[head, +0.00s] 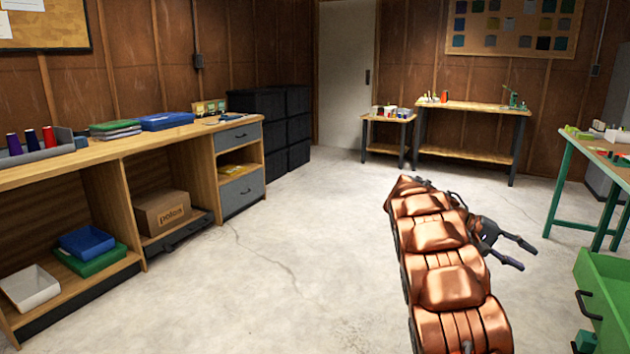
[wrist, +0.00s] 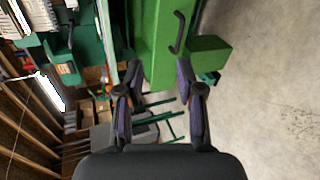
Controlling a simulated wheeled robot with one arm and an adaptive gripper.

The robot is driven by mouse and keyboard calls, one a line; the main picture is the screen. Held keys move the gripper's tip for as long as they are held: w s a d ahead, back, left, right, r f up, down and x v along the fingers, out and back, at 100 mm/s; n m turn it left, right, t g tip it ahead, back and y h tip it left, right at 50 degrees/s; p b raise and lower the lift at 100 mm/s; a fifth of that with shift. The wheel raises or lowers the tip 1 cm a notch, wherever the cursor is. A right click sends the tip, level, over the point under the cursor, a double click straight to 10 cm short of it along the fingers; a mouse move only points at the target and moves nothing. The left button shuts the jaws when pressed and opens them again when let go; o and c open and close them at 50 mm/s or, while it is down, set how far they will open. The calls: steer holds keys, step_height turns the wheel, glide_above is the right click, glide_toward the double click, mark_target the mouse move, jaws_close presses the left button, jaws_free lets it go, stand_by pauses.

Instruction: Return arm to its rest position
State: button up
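My arm reaches forward over the concrete floor in the head view, its copper-coloured links running from the bottom right toward the middle. My gripper (head: 529,257) is at the arm's right side, pointing right, with its two dark fingers spread apart. In the wrist view my gripper (wrist: 160,92) shows its two fingers well apart with nothing between them. It is open and empty. Behind the fingers in that view are green furniture and the floor, and neither finger appears to touch them.
A green drawer unit (head: 603,290) and a green-legged table (head: 568,170) stand right of my arm. A long wooden workbench (head: 100,160) lines the left wall. Black bins (head: 262,110) and small benches (head: 470,106) stand at the back. The concrete floor (head: 290,250) between is clear.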

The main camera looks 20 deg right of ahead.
steer(key=s+a+r+n+t+y+p, duration=0.2)
steer(key=s+a+r+p, duration=0.1)
steer(key=a+r+p, duration=0.55)
steer(key=s+a+r+n+t+y+p, duration=0.1)
steer(key=s+a+r+p, duration=0.3)
steer(key=a, duration=0.9)
steer(key=s+a+r+n+t+y+p, duration=0.2)
steer(key=s+a+r+y+p, duration=0.2)
steer(key=s+a+p, duration=0.5)
steer(key=s+a+r+n+t+y+p, duration=0.2)
steer(key=s+a+p, duration=0.5)
steer(key=a, duration=1.1)
step_height(320, 180, up, 2)
steer(key=shift+a+r+y+p, duration=0.2)
steer(key=shift+a+y+p, duration=0.15)
steer(key=shift+y, duration=0.15)
